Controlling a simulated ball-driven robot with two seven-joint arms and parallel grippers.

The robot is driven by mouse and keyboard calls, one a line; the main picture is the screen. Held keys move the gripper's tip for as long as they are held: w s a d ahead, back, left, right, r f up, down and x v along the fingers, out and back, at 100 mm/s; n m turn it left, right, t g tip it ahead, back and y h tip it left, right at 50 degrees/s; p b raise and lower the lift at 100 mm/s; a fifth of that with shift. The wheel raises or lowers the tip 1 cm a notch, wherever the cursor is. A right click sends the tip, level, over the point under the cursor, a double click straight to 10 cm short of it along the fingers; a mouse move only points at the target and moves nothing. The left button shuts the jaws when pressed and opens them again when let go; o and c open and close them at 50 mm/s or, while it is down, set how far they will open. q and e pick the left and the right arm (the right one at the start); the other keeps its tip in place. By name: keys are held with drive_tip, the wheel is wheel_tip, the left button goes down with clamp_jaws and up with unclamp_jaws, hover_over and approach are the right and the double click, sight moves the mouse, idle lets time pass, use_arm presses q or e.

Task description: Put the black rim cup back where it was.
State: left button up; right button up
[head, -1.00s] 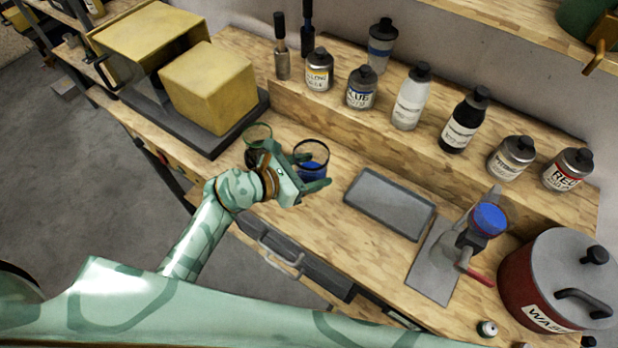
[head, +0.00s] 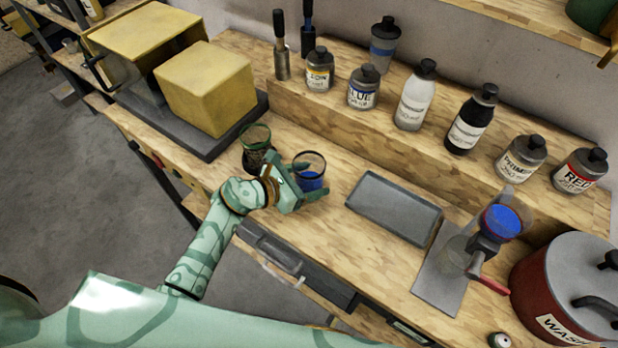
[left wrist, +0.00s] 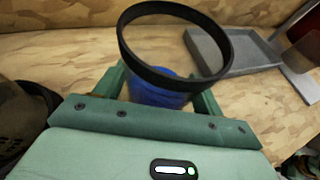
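The black rim cup (head: 324,163) is a clear cup with a black rim and blue in its lower part.
A green-rimmed cup (head: 256,140) stands close left of my left gripper. A grey tray (head: 395,207) lies to the right, then a stand holding a blue-filled cup (head: 503,220) and a red pot (head: 545,285). Several bottles (head: 415,95) line the raised shelf. Yellow blocks (head: 207,88) are behind left.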

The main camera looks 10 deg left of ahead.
use_arm(q)
drive_tip(key=shift+o, duration=0.5)
drive_tip(key=shift+r, duration=0.2)
drive_tip(key=shift+s+a+r, duration=0.1)
drive_tip(key=shift+s+a, duration=0.1)
drive_tip(key=p+v, duration=0.1)
drive_tip(key=v, duration=0.9)
drive_tip(key=shift+s+a, duration=0.1)
drive_tip(key=shift+s, duration=0.05)
drive_tip(key=shift+s+a+r+p, duration=0.2)
drive_tip(key=shift+s+a+p, duration=0.1)
drive_tip(key=shift+s+a, duration=0.1)
drive_tip(key=shift+r, duration=0.1)
